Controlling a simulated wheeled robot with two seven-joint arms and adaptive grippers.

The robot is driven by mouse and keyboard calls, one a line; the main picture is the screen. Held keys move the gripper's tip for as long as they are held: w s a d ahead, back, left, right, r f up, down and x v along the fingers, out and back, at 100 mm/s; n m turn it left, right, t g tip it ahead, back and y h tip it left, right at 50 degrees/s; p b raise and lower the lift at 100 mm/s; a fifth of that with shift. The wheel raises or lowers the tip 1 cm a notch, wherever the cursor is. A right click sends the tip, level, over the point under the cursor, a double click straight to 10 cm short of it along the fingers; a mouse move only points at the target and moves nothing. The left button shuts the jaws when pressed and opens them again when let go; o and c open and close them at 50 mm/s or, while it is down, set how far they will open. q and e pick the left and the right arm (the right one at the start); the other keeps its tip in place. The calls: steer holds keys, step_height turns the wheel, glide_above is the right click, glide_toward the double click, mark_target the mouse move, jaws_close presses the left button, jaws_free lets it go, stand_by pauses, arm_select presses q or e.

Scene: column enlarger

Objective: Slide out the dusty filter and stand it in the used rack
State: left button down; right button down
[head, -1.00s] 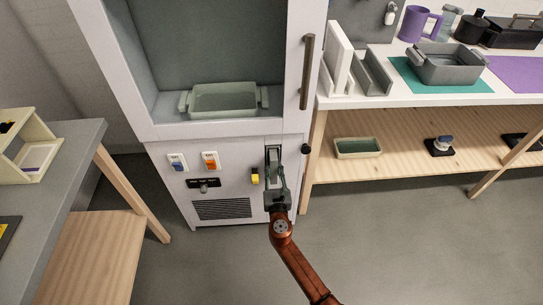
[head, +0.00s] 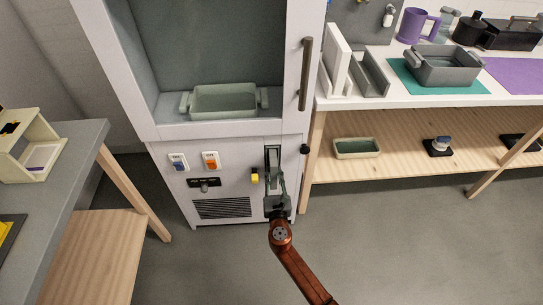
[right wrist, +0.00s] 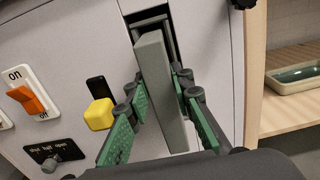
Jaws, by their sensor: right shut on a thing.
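The filter, a grey slab (right wrist: 163,90), stands upright and partly out of a dark narrow slot (right wrist: 150,22) in the lower front of the white cabinet. My right gripper (right wrist: 160,92) is shut on it, with green-padded fingers on both sides. In the head view my right gripper (head: 276,180) is at the slot, below the cabinet's door handle. Two upright holders stand on the right counter, a white one (head: 337,62) and a grey one (head: 371,74); I cannot tell which is the used rack. My left gripper is out of view.
A yellow knob (right wrist: 99,114) sits close left of my right gripper, beside an orange switch (right wrist: 27,100) and a black lever plate (right wrist: 57,152). A grey tub (head: 446,64) stands on a teal mat on the counter. The floor before the cabinet is clear.

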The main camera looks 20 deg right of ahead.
steer(key=shift+s+a, duration=0.2)
steer(key=shift+s, duration=0.4)
steer(key=c, duration=1.6)
jaws_free()
steer(key=shift+o, duration=0.4)
steer(key=o, duration=1.5)
steer(key=shift+a, duration=0.15)
steer(key=shift+s, duration=0.1)
